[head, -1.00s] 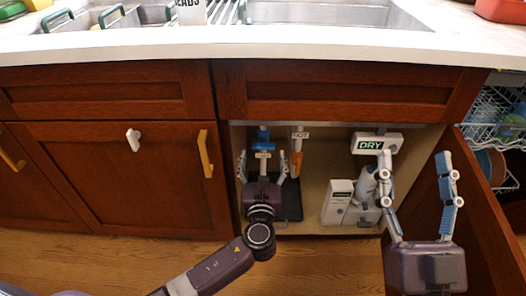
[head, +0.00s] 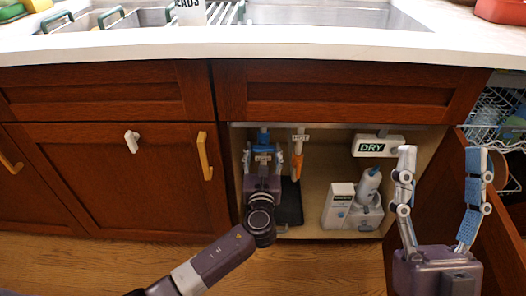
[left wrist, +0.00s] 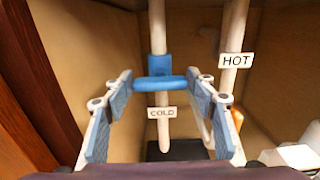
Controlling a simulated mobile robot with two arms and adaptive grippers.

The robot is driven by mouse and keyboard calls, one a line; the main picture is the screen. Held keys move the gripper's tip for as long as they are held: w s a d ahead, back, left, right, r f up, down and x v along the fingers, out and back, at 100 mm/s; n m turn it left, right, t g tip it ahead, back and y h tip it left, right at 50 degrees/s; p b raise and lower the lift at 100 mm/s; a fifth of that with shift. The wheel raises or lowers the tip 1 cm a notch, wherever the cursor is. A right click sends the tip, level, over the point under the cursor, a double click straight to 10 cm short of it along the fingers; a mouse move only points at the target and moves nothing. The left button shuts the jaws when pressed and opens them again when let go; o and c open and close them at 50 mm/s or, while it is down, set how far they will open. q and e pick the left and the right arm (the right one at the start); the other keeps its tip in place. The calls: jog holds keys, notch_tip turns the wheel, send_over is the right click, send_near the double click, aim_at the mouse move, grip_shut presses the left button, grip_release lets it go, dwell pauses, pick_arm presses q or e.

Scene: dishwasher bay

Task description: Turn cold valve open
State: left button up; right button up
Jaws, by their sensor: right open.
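The cold valve has a blue handle (head: 263,148) on a white pipe inside the open cabinet under the sink. In the left wrist view the handle (left wrist: 160,84) lies crosswise, above a COLD tag (left wrist: 161,113). My left gripper (head: 263,155) is at the valve. In the left wrist view its fingers (left wrist: 164,83) stand apart on both sides of the handle; the left tip is very close to one end and a small gap shows at the right. Contact is unclear. My right gripper (head: 441,155) is open and empty, in front of the cabinet's right side.
An orange-handled hot valve (head: 297,165) with a HOT tag (left wrist: 236,60) hangs close to the right of the cold valve. A DRY sign (head: 376,146) and white bottles (head: 366,190) are farther right. The cabinet's left wall (left wrist: 85,60) is near my left gripper.

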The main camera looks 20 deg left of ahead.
pick_arm(q)
jog(key=c, duration=0.5)
jog(key=shift+o, duration=0.2)
